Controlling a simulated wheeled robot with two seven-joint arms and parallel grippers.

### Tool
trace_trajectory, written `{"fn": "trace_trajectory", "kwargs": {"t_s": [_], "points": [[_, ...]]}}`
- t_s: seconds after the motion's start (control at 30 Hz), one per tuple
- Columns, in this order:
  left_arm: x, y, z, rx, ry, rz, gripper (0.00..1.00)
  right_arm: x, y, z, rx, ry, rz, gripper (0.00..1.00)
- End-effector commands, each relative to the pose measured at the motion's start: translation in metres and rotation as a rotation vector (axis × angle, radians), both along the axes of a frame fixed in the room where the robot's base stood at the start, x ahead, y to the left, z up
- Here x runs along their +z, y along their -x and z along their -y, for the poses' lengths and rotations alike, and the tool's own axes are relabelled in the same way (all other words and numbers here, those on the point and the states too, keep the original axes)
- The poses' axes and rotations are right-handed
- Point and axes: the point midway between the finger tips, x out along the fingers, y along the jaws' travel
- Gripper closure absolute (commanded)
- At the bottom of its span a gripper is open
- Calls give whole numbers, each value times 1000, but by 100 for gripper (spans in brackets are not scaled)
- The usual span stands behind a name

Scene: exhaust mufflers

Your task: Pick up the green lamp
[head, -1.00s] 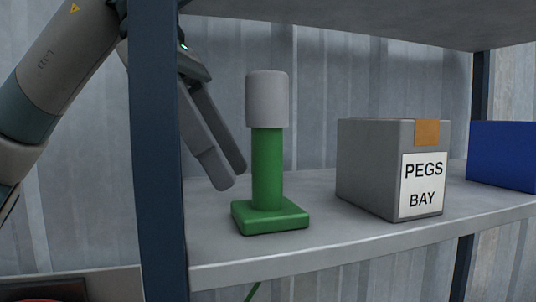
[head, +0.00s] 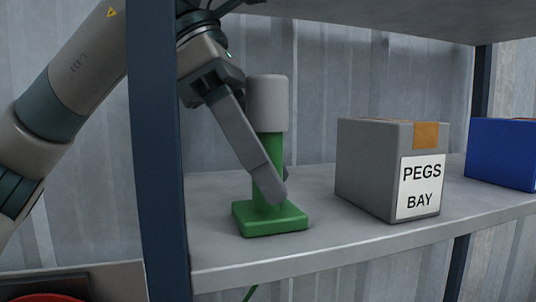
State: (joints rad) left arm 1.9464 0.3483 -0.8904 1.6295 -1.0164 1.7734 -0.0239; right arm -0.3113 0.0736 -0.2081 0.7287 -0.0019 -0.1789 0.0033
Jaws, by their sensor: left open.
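The green lamp (head: 270,221) stands upright on the grey shelf, with a square green base, a green column and a grey-white cylindrical shade. My left gripper (head: 277,188) reaches in from the left behind the shelf post and points down at the lamp's column. It is open. One finger crosses in front of the column's lower part, and a bit of the other finger shows just behind the column at its right, so the fingers are on either side of it. I cannot tell whether they touch it. My right gripper is not in view.
A grey box (head: 372,168) labelled "PEGS BAY" stands right of the lamp, with a blue bin (head: 503,154) farther right. A dark blue post (head: 160,160) stands left of the lamp. An upper shelf (head: 400,18) hangs above. Bare shelf (head: 318,195) lies between lamp and box.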

Motion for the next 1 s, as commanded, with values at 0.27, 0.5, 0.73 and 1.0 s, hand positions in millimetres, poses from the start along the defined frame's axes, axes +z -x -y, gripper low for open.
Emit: {"fn": "trace_trajectory", "kwargs": {"t_s": [0.27,0.5,0.73,1.0], "points": [[-2,0,1,0,1,0,50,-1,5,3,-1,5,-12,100],[-1,0,1,0,1,0,50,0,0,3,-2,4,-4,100],[-1,0,1,0,1,0,100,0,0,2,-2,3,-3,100],[-1,0,1,0,2,1,100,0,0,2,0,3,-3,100]]}}
